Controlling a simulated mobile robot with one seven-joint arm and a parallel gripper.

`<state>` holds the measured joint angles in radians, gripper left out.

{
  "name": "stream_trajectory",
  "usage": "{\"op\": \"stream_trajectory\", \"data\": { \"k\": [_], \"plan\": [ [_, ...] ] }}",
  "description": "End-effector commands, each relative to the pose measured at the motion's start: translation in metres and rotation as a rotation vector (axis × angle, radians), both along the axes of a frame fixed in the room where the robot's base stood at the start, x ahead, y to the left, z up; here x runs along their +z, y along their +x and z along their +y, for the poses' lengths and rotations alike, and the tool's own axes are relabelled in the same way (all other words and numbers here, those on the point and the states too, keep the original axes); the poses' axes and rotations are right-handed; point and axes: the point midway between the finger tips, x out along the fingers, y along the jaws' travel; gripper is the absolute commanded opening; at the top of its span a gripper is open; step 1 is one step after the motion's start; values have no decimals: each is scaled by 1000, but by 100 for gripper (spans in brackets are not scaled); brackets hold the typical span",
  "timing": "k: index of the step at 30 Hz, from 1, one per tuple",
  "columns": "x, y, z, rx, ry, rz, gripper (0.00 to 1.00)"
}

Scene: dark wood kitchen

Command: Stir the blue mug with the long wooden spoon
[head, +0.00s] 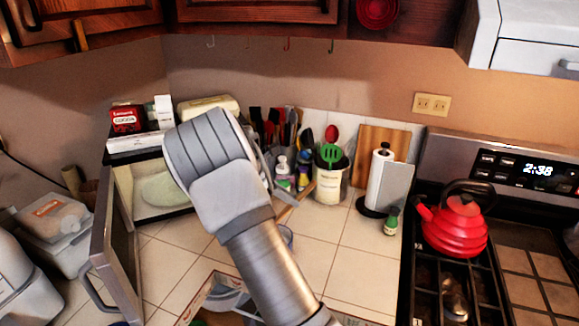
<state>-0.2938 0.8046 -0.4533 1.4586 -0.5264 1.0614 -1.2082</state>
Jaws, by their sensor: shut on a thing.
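My arm crosses the middle of the head view and hides most of my gripper (270,186), of which only a grey edge shows behind the wrist. My gripper is shut on the long wooden spoon (296,203), a thin light-brown stick slanting down to the left over the tiled counter. Its lower end is hidden behind my arm. A small bluish rim (287,236) shows just right of my forearm, below the spoon; it looks like the blue mug, mostly hidden. I cannot tell whether the spoon is inside it.
An open microwave (118,245) stands at left. Bottles (284,175), a utensil crock (328,184), a paper towel holder (378,180) and a small green-capped jar (391,222) stand behind. A red kettle (455,226) is on the stove at right. Counter tiles right of my arm are clear.

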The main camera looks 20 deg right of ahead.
Motion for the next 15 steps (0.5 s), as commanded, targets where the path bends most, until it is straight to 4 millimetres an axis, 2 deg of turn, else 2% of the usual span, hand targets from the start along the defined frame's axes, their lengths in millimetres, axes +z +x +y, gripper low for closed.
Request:
{"op": "stream_trajectory", "data": {
  "k": [3, 9, 15],
  "plan": [
    [23, 12, -7, 147, -84, 4, 0],
    [56, 28, -15, 306, -180, -7, 0],
    [72, 35, -17, 367, -221, -17, 0]
  ]
}}
